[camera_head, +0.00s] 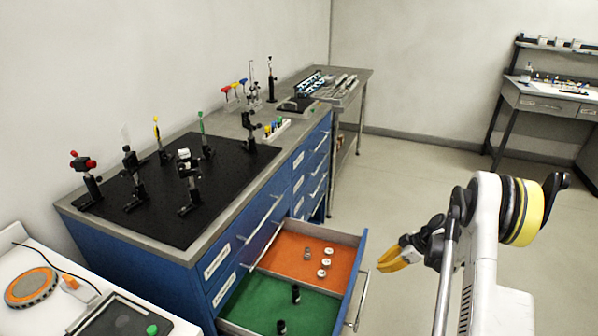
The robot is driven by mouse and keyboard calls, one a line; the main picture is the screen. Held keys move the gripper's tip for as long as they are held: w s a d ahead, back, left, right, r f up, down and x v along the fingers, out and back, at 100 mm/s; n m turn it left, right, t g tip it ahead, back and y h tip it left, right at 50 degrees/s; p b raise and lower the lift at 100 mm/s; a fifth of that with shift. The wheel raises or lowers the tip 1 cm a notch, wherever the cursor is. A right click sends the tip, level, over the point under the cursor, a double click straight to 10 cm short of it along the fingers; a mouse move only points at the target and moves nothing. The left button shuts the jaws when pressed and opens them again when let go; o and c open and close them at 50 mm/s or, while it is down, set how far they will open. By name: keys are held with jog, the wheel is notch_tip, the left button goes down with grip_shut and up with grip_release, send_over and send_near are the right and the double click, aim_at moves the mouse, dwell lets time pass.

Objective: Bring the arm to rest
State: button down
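My arm stands at the right, over the open floor. My gripper (390,262), with yellow-orange fingertips, is at the arm's left end, just right of the open drawer's front. It points left and slightly down. The fingertips lie close together from this side, and I cannot tell whether they are parted. I see nothing held in them.
The blue bench (135,258) has an open drawer (352,282) reaching toward my gripper, holding several small parts on orange and green liners. Optical mounts stand on the black breadboard (225,165). A white table (30,253) is front left. The floor (400,185) behind is clear.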

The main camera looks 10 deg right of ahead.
jog(key=s+a+r+m+h, duration=0.25)
jog(key=a+r, duration=0.45)
jog(key=r, duration=0.5)
jog(key=s+a+r+m+h, duration=0.1)
jog(key=a+r+m, duration=0.2)
jog(key=a+r, duration=0.65)
jog(key=s+a+r+m+t, duration=0.1)
jog(key=s+a+r, duration=0.2)
jog(key=s, duration=0.4)
jog(key=s+a+r+m+t+h, duration=0.1)
jog(key=s+a+r+m, duration=0.1)
jog(key=s, duration=0.5)
jog(key=s+a+r+m+t+h, duration=0.1)
jog(key=s+a+r+m, duration=0.1)
jog(key=s+a+r, duration=0.2)
jog(key=s+r, duration=0.1)
jog(key=s, duration=0.2)
jog(key=shift+s+a, duration=0.2)
jog(key=shift+a, duration=0.05)
